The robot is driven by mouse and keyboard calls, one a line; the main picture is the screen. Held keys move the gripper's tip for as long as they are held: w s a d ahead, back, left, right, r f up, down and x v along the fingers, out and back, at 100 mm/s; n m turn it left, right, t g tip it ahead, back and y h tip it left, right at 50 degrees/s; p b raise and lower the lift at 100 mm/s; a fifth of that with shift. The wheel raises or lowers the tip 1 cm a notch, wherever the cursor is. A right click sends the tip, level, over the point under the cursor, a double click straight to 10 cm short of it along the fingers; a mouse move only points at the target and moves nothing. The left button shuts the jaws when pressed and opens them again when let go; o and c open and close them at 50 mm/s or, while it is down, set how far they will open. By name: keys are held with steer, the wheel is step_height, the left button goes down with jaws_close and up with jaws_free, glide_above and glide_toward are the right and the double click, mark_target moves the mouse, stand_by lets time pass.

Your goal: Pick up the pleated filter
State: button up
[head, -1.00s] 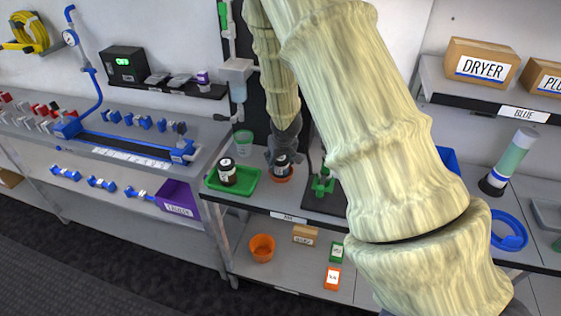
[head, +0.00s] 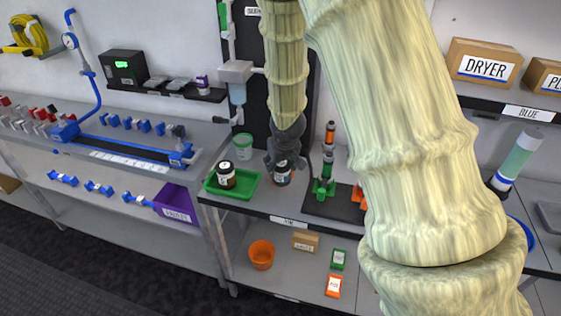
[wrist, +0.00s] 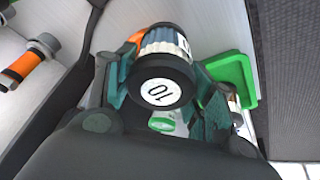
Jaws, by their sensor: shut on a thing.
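In the head view the filter (head: 283,178) stands upright at the shelf's front, right of the green tray (head: 250,190). My gripper (head: 285,160) is shut on it from above, with the fingers around its sides. In the wrist view my gripper (wrist: 155,105) has a finger on each side of the cap. The filter's far end is mostly hidden, and I cannot tell whether it is clear of the shelf.
A green stand (head: 323,187) on a black mat is to the right. An orange bowl (head: 261,255) is on the lower shelf.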

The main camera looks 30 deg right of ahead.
steer(key=s+a+g+b, duration=0.1)
steer(key=s+a+b, duration=0.4)
steer(key=s, duration=0.3)
steer(key=shift+s+r+y, duration=0.15)
steer(key=shift+r+y, duration=0.1)
steer(key=shift+y, duration=0.15)
steer(key=shift+d+r+y+b, duration=0.15)
steer(key=shift+r+y+b, duration=0.15)
steer(key=shift+b, duration=0.2)
steer(key=shift+g, duration=0.3)
steer(key=shift+w+d+f+p, duration=0.9)
steer(key=shift+w+d, duration=0.5)
steer(key=shift+w, duration=0.9)
steer(key=shift+w+d+f+p, duration=0.8)
steer(key=shift+w+d, duration=0.6)
steer(key=shift+w, duration=0.95)
steer(key=shift+w+d+f+p, duration=0.9)
steer(key=shift+w+d, duration=0.5)
steer(key=shift+w, duration=0.9)
steer(key=shift+r, duration=0.1)
steer(key=shift+f, duration=0.35)
